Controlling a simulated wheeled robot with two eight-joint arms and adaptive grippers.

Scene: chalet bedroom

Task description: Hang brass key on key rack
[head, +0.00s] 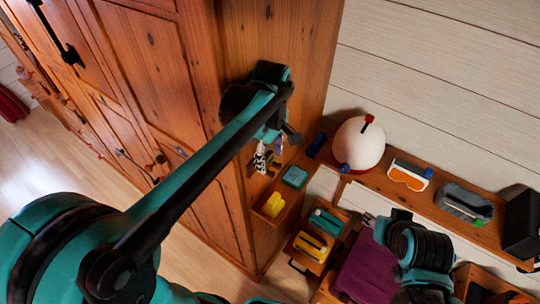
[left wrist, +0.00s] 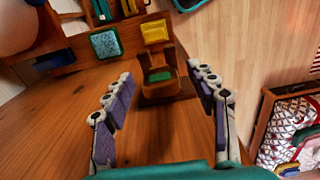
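My left gripper (head: 269,152) is beside the wooden wardrobe side, above the shelf end. In the left wrist view my left gripper (left wrist: 160,76) is open, with its two purple-padded fingers spread and nothing visible between them. A small wooden holder (left wrist: 160,88) with a green patch lies beyond the fingertips against the wood; I cannot tell whether it is the key rack. I cannot make out the brass key in either view. My right gripper (head: 371,220) is partly seen at lower right, over the purple cloth; its fingers are too small to read.
The wooden wardrobe (head: 165,75) stands close to my left arm. A teal box (head: 295,176) and a yellow item (head: 272,204) sit near the gripper. A white-and-red helmet (head: 358,144), orange goggles (head: 408,176) and a grey tray (head: 465,204) line the wall shelf.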

